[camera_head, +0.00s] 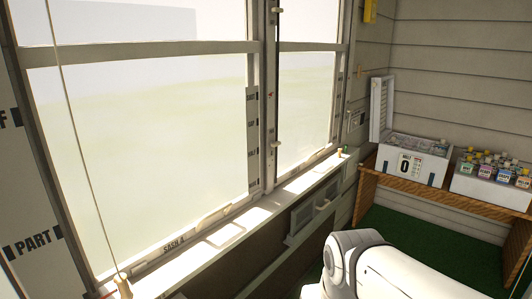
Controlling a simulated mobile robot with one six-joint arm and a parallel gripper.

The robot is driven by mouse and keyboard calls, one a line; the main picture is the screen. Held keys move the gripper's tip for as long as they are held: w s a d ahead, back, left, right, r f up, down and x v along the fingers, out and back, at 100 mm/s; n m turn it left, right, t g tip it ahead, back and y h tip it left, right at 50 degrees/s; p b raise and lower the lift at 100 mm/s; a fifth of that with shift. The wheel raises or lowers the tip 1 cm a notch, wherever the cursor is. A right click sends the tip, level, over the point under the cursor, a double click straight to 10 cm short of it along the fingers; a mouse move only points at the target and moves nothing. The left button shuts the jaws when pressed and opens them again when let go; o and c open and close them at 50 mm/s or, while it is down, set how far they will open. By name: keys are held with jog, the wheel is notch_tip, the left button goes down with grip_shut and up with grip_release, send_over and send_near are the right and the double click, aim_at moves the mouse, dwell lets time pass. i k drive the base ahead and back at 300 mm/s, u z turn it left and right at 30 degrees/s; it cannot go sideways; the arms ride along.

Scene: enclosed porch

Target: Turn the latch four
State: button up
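A tall window with pale frames fills the left and middle. On the dark post (270,90) between its panes are small fittings, one near the top (277,10) and others lower down; they are too small for me to tell which is latch four or how any is turned. Labels run down the post's left side, too small to read surely. A label reading "SASH A" (174,245) is on the bottom rail. My white arm link shows at the bottom right, but my gripper is out of view.
A sunlit sill (225,232) runs under the window, with a handled vent-like box (312,212) below it. At right, a wooden shelf (440,194) bears an open white box marked "0" (408,163) and a white crate (480,187) of small bottles. Green flooring lies below.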

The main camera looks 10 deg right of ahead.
aim_at(274, 144)
jog(key=z, duration=0.65)
jog(key=i, duration=1.15)
jog(key=u, duration=0.4)
